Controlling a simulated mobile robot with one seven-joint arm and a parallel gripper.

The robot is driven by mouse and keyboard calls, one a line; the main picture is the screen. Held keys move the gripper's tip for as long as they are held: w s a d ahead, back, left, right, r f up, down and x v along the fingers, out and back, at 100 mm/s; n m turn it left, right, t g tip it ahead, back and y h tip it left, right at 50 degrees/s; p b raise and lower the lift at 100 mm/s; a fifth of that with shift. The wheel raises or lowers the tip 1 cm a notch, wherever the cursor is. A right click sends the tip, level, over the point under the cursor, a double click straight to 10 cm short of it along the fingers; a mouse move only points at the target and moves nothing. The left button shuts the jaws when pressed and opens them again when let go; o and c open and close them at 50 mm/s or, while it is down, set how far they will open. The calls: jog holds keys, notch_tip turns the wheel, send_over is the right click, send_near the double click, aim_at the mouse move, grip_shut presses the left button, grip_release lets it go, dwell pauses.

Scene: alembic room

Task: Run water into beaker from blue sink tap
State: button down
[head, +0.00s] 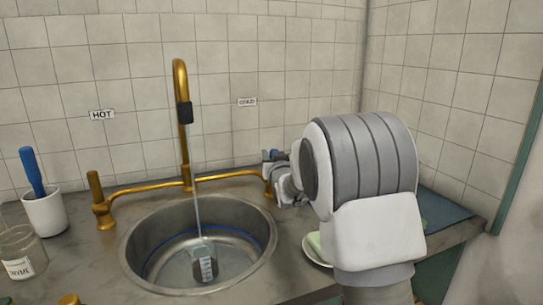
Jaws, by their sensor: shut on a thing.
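The gold sink tap (181,80) has a tall curved spout above the round metal sink (140,262). A thin stream of water (197,190) falls from the spout. A small clear beaker (206,266) with a white marked patch stands in the sink, and the stream meets it at its top. My gripper (270,172) is at the right end of the tap's crossbar, below the COLD sign, shut on the cold tap handle. The handle is mostly hidden by the gripper; a little blue shows there. The water level in the beaker is too small to tell.
A left tap handle (97,196) stands below the HOT sign (102,115). A white cup (45,212) with a blue-handled tool and a labelled glass jar (20,252) stand at the left. A dish (316,252) with a pale green bar is partly behind my arm. Tiled walls close the back and right.

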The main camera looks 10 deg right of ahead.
jog(key=shift+r+p, duration=0.1)
jog(key=shift+p, duration=0.2)
jog(key=g+p, duration=0.1)
jog(key=p, duration=0.1)
jog(key=w+g+p, duration=0.1)
jog(key=shift+w+a+f+g+p, duration=0.15)
jog(key=shift+w+f+g+p, duration=0.05)
jog(key=shift+f+g+p, duration=0.15)
jog(key=c, duration=0.6)
grip_release()
jog(key=p+v, duration=0.1)
jog(key=v, duration=1.6)
jog(key=shift+s+p, duration=0.2)
jog(key=shift+p, duration=0.2)
